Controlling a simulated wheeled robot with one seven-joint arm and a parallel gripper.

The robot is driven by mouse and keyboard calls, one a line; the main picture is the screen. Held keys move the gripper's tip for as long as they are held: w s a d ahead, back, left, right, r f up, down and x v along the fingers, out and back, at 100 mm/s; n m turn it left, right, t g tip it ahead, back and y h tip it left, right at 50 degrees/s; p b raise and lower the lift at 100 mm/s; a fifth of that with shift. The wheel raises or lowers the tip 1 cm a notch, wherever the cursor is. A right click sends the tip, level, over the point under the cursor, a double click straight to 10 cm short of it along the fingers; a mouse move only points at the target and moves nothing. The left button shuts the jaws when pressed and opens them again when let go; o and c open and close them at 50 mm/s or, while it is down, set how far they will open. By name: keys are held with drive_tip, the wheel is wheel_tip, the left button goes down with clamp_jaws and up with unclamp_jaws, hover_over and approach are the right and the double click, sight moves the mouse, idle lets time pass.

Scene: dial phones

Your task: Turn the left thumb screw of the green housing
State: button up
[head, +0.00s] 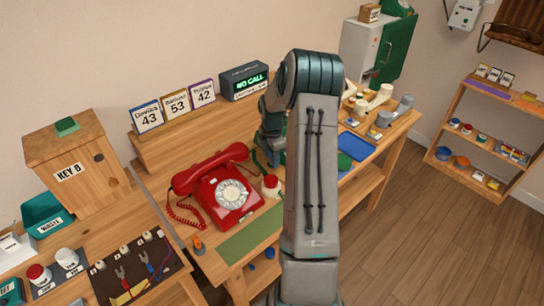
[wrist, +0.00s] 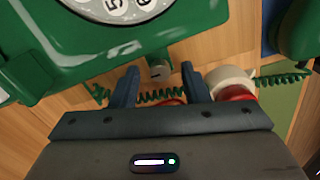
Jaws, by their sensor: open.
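In the wrist view the green housing (wrist: 140,45) of a dial phone fills the top, with part of its pale number dial (wrist: 120,8) showing. In the head view my arm hides most of the green phone and the screw.
A coiled green cord (wrist: 160,96) runs behind the fingers. A white and red jar (wrist: 232,80) stands close to the right finger. In the head view a red dial phone (head: 228,190) sits left of my arm, beside a green mat (head: 248,236).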

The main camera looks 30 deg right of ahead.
drive_tip(key=shift+f, duration=0.25)
clamp_jaws()
